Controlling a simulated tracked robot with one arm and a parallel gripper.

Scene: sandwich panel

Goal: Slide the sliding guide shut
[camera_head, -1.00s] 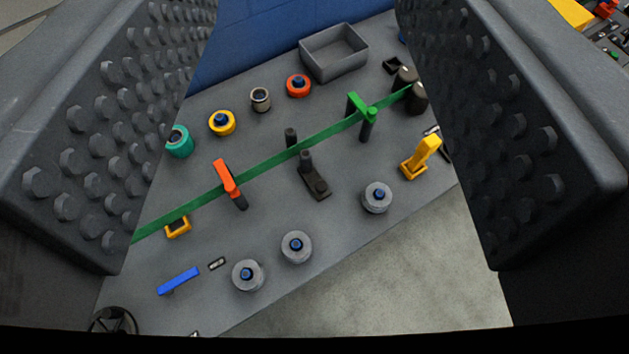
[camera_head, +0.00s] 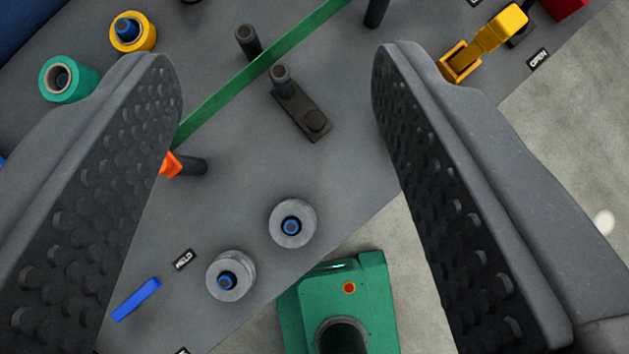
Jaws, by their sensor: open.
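A dark guide block (camera_head: 302,112) lies on the grey panel near the middle of the view. A short upright post stands at its upper-left end and a round knob at its lower-right end. The green band (camera_head: 262,62) runs diagonally past this post. A separate dark post (camera_head: 247,40) stands on the other side of the band, so the band passes between the two posts. I cannot tell whether either post touches it. My gripper (camera_head: 273,60) is open, its two studded fingers on either side of the block, with nothing between them held.
A yellow handle (camera_head: 485,42) beside an OPEN label (camera_head: 538,59) is at the upper right. An orange clamp (camera_head: 170,164) is partly hidden by the left finger. Two grey rollers, one of them here (camera_head: 293,223), and a blue bar (camera_head: 136,300) are lower down. The grey panel (camera_head: 235,190) has bare room.

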